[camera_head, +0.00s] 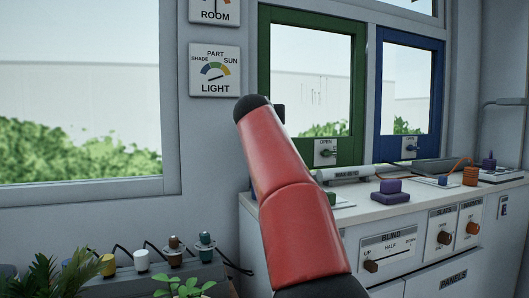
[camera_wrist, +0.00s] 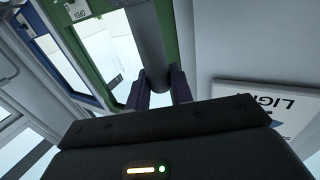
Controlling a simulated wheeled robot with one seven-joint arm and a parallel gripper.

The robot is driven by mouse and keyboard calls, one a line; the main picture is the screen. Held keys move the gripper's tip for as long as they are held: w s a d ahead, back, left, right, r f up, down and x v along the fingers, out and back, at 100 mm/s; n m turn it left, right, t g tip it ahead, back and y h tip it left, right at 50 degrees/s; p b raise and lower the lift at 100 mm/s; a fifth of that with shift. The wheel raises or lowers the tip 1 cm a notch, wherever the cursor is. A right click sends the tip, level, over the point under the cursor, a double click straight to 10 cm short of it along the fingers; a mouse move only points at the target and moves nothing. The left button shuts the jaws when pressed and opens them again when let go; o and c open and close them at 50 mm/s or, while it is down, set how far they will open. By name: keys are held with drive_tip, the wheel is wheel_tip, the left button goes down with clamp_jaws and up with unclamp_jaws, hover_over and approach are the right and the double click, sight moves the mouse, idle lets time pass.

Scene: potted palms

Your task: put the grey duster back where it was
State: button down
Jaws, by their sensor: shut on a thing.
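My gripper (camera_wrist: 161,78) shows in the wrist view, its two dark fingers shut on a grey rounded bar, which I take to be the grey duster (camera_wrist: 148,35). The duster runs from between the fingers up past the top edge of the picture, so its far end is out of view. It is in front of the green window frame as seen from the wrist. In the head view my red arm hides the gripper and the duster.
Green (camera_head: 348,92) and blue (camera_head: 409,90) window frames stand behind. Plants (camera_head: 185,288) and several coloured pegs are at lower left. A LIGHT sign (camera_head: 214,71) hangs on the wall.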

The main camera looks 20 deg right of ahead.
wheel_tip(320, 180, down, 7)
drive_tip(key=b, duration=0.2)
drive_tip(key=shift+b, duration=0.3)
drive_tip(key=c, duration=1.2)
unclamp_jaws()
drive_tip(key=shift+c, duration=0.2)
drive_tip(key=shift+f, duration=0.2)
drive_tip(key=b+v, duration=0.4)
drive_tip(key=v, duration=0.3)
drive_tip(key=shift+s+d, duration=0.2)
drive_tip(key=shift+s, duration=0.35)
